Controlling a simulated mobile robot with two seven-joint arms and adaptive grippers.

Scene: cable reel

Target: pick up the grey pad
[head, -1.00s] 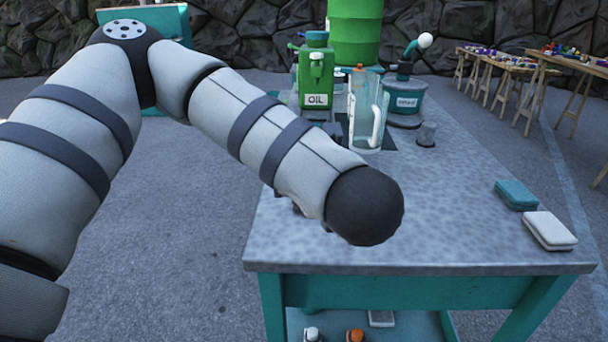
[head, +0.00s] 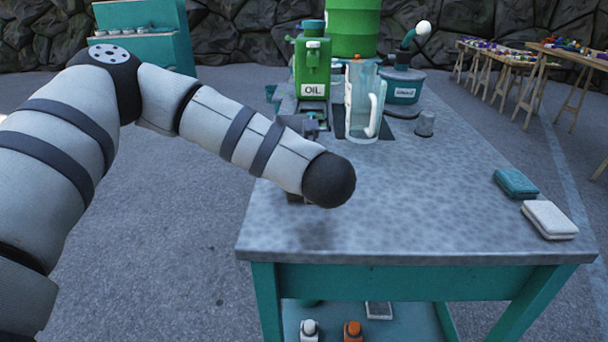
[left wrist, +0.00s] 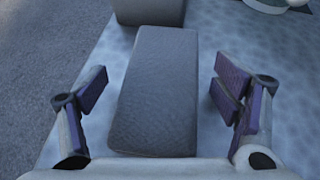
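A grey pad (left wrist: 155,95), a long rounded block, lies on the speckled table top in the left wrist view. My left gripper (left wrist: 162,82) is open, with one purple-padded finger on either side of the pad. Gaps show between both fingers and the pad, so it is not gripped. A second grey block (left wrist: 150,10) lies just beyond it, cut off by the top edge. In the head view my left forearm hides most of this area and the gripper. My right gripper is in neither view.
On the table (head: 430,215) stand a green oil can (head: 313,70), a clear jug (head: 365,100), a teal pot (head: 402,88) and a small grey cup (head: 425,123). A teal pad (head: 516,183) and a white pad (head: 549,219) lie at the right edge. The table's front middle is clear.

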